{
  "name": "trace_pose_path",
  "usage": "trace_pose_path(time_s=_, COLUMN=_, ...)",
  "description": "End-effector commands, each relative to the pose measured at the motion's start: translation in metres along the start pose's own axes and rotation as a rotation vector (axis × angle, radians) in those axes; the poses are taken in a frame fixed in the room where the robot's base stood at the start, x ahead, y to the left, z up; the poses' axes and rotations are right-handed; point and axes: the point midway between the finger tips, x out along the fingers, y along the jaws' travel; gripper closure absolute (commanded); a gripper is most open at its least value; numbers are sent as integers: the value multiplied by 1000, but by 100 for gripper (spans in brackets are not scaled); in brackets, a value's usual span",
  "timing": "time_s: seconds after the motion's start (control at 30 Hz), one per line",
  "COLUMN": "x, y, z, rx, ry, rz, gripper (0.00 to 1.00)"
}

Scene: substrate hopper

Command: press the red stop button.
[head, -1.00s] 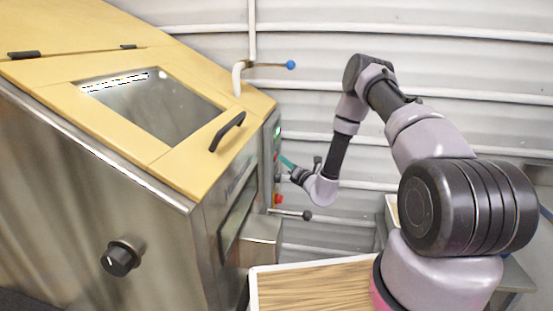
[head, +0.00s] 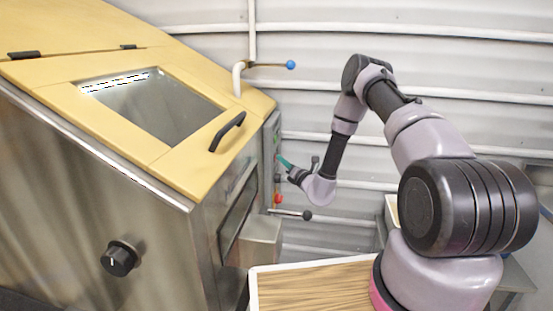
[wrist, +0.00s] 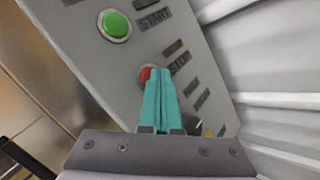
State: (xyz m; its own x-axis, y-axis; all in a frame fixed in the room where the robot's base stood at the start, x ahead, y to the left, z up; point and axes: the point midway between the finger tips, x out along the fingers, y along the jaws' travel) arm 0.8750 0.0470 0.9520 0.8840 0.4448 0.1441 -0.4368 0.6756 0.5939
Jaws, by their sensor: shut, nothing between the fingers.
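The red stop button (wrist: 146,74) is on the grey control panel (wrist: 112,72), beside a label reading STOP. In the wrist view my gripper (wrist: 157,73), with teal fingers shut together and empty, overlaps it and hides its right part. I cannot tell whether the fingertips touch the button. In the head view my gripper (head: 280,158) is at the panel's face, and the stop button cannot be made out behind the fingertips.
A green START button (wrist: 115,24) is above the stop button. Lower on the panel is a red knob (head: 278,198). A lever with a dark ball (head: 306,215) sticks out below my gripper. The hopper (head: 150,220) fills the left side; a blue-ended handle (head: 290,65) is above.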

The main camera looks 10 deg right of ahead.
Motion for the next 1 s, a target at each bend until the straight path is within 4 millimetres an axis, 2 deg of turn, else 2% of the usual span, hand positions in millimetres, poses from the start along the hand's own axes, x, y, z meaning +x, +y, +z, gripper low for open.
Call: trace_pose_path(time_s=1.0, x=-13, y=-10, z=10, rx=0, ry=0, rz=0, gripper=100)
